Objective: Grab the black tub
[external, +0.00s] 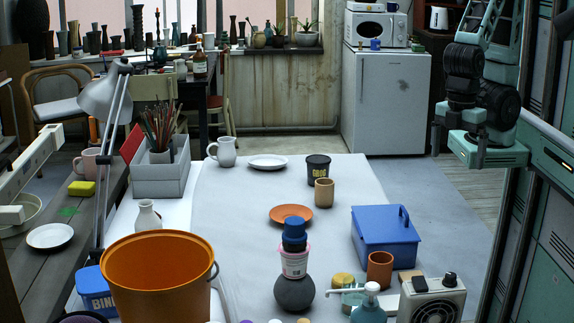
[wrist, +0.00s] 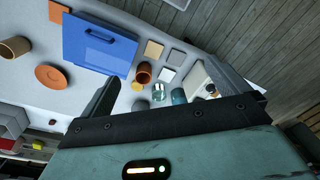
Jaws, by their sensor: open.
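The black tub (external: 318,169) stands upright near the back right of the white-covered table in the external view, with pale lettering on its side. It is just behind a tan cup (external: 324,192). I cannot make out the tub in the wrist view. My gripper (external: 437,137) is high at the right in the external view, to the right of the tub and well apart from it. In the wrist view my gripper (wrist: 172,88) has its two dark fingers spread wide with nothing held between them.
A blue box (external: 385,237) with a handle stands right of an orange plate (external: 291,214). A large orange bucket (external: 160,280) stands front left. Bare cloth lies right of the tub.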

